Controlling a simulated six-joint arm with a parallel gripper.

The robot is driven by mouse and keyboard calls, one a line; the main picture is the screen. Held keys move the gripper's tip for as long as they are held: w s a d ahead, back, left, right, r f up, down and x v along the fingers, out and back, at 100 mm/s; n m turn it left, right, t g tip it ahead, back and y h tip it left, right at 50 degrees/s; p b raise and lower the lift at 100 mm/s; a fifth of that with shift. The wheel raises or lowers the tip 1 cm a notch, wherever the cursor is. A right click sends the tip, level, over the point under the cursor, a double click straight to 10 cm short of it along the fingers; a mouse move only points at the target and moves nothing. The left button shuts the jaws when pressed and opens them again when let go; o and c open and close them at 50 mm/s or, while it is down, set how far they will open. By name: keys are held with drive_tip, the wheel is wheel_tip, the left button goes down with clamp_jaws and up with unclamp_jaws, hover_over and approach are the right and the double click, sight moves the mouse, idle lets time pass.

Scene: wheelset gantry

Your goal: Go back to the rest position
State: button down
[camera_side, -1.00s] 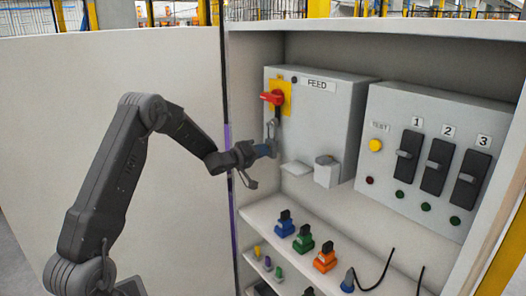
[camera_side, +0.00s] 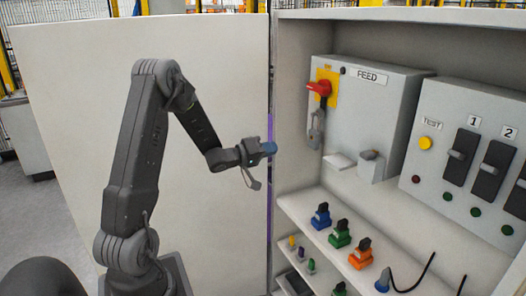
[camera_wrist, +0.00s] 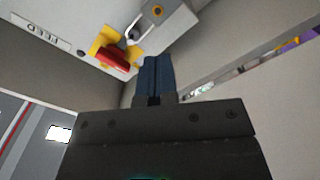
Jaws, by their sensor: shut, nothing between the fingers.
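My gripper (camera_side: 268,148) is shut and empty, in front of the white panel at the cabinet's left edge in the side view. Its blue fingertips (camera_wrist: 155,75) are together in the wrist view. The FEED box (camera_side: 378,95) is to its right, with a red switch handle (camera_side: 320,88) on a yellow plate. A grey padlock (camera_side: 316,128) hangs below the handle. The wrist view also shows the red handle (camera_wrist: 112,60) and the padlock shackle (camera_wrist: 134,28), apart from the fingers.
A shelf in the cabinet holds a blue plug (camera_side: 321,216), a green plug (camera_side: 340,235) and an orange plug (camera_side: 361,256). The TEST panel (camera_side: 440,165) with black switches stands at the right. The large white panel (camera_side: 225,70) lies behind my arm.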

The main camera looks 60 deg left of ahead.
drive_tip(key=s+d+r+m+g+y, duration=0.4)
drive_tip(key=d+r+g, duration=0.3)
drive_tip(key=d, duration=0.5)
drive_tip(key=s+d+m+g+h, duration=0.4)
drive_tip(key=s+d+m, duration=0.3)
drive_tip(key=s+d, duration=0.9)
drive_tip(key=s+g, duration=0.1)
drive_tip(key=s, duration=0.1)
drive_tip(key=shift+s+d+r, duration=0.15)
drive_tip(key=shift+s+d, duration=0.15)
drive_tip(key=shift+d, duration=0.1)
